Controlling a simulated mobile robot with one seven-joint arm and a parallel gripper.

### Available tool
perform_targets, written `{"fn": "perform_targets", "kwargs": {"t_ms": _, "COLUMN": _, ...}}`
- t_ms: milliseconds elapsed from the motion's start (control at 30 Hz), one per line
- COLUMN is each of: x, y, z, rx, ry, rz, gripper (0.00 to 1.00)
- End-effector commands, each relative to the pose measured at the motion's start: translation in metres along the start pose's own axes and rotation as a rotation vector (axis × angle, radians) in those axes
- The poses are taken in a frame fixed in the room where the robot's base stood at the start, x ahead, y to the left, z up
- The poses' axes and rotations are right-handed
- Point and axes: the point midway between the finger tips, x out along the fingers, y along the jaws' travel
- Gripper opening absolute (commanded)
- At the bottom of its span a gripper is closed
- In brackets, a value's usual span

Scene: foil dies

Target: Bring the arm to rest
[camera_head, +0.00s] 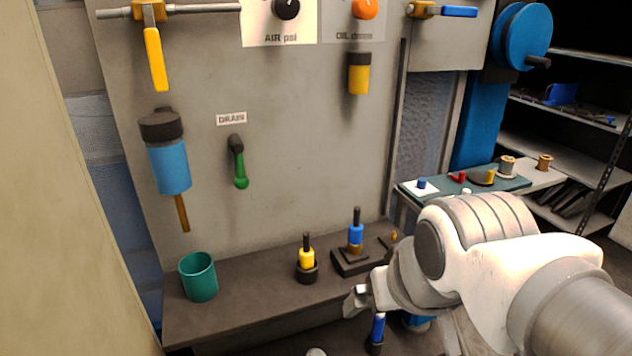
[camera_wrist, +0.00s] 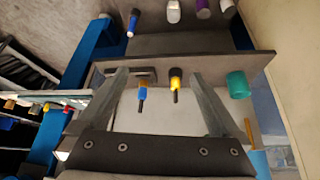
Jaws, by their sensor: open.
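My arm comes in from the right edge of the head view. My gripper (camera_head: 358,299) is at its left end, in front of and above the dark shelf (camera_head: 232,306). In the wrist view my gripper (camera_wrist: 158,78) has its two fingers wide apart with nothing held between them. A blue-handled tool (camera_head: 356,236) in a dark block and a yellow-handled tool (camera_head: 307,258) in a round holder stand upright on the shelf. Both also show between or near the fingers in the wrist view, beyond them and apart from them. Part of the gripper is hidden by the wrist in the head view.
A green cup (camera_head: 199,277) stands at the shelf's left. Another blue-handled tool (camera_head: 377,328) stands lower, close to my gripper. A grey panel (camera_head: 285,160) with valves and a blue filter (camera_head: 169,165) rises behind. A green-topped bench (camera_head: 470,188) is at the right.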

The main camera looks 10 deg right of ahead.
Motion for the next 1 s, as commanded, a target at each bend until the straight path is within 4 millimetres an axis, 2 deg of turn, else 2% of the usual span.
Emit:
{"fn": "perform_targets", "kwargs": {"t_ms": 167, "x": -0.009, "y": 0.003, "z": 0.012, "rx": 0.02, "ry": -0.027, "rz": 0.002, "gripper": 1.0}}
{"fn": "perform_targets", "kwargs": {"t_ms": 433, "x": -0.01, "y": 0.003, "z": 0.012, "rx": 0.02, "ry": -0.029, "rz": 0.002, "gripper": 1.0}}
{"fn": "perform_targets", "kwargs": {"t_ms": 567, "x": -0.018, "y": 0.003, "z": 0.007, "rx": 0.019, "ry": -0.029, "rz": 0.001, "gripper": 1.0}}
{"fn": "perform_targets", "kwargs": {"t_ms": 767, "x": -0.049, "y": 0.004, "z": -0.011, "rx": 0.019, "ry": -0.029, "rz": 0.001, "gripper": 1.0}}
{"fn": "perform_targets", "kwargs": {"t_ms": 1000, "x": -0.104, "y": 0.004, "z": -0.043, "rx": 0.019, "ry": -0.028, "rz": 0.001, "gripper": 1.0}}
